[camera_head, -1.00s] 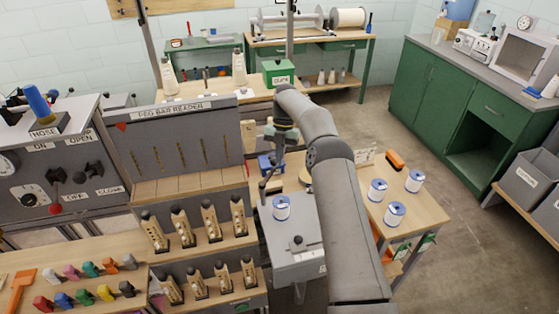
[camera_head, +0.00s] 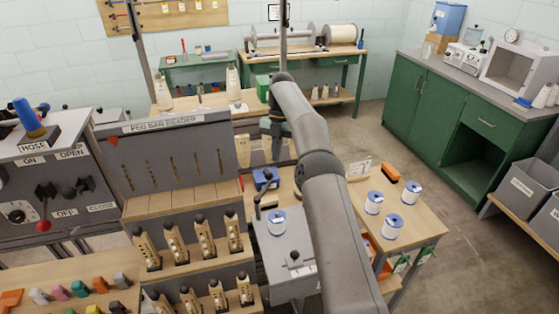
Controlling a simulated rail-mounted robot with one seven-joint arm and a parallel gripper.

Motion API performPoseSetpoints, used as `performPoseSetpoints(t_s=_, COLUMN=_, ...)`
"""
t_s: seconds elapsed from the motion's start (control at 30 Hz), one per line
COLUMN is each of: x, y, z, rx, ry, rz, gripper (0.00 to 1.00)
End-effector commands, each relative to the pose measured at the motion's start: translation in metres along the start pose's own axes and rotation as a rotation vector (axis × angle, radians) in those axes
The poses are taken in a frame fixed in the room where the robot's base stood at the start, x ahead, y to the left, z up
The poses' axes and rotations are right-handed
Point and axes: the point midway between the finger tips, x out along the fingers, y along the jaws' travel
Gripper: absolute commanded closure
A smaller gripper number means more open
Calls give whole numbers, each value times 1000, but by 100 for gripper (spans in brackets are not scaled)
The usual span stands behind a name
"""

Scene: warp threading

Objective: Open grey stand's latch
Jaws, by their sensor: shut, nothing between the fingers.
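The grey stand (camera_head: 285,274) is a box with a flat top at lower centre, left of my arm. A white spool with blue ends (camera_head: 277,222) stands on its top. A small dark knob (camera_head: 294,257) sits near its front edge by a pale label. A dark lever (camera_head: 258,194) rises at its back left corner. I cannot tell which of these is the latch. My gripper (camera_head: 277,152) points down behind the stand, apart from the spool. Its fingers are small and look shut and empty. My arm hides part of the stand's right side.
The peg bar reader (camera_head: 175,160) stands close on the left, with several wooden pegs below. A small blue box (camera_head: 266,179) is behind the stand. A wooden table (camera_head: 408,222) with several spools lies to the right. Open floor (camera_head: 470,255) lies beyond it.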

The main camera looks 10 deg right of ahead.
Motion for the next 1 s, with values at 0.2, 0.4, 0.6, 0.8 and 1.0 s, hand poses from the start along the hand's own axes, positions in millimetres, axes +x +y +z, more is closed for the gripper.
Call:
performPoseSetpoints(t_s=0.2, x=-17, y=5, z=-4, rx=0, ry=0, rz=0, gripper=100)
performPoseSetpoints(t_s=0.4, x=-17, y=6, z=-5, rx=0, ry=1, rz=-1, gripper=100)
performPoseSetpoints(t_s=0.6, x=-17, y=6, z=-5, rx=0, ry=1, rz=-1, gripper=100)
performPoseSetpoints(t_s=0.8, x=-38, y=16, z=-23, rx=108, ry=-41, rz=-17, gripper=100)
performPoseSetpoints(t_s=1.0, x=-77, y=23, z=-85, rx=502, ry=-164, rz=-26, gripper=100)
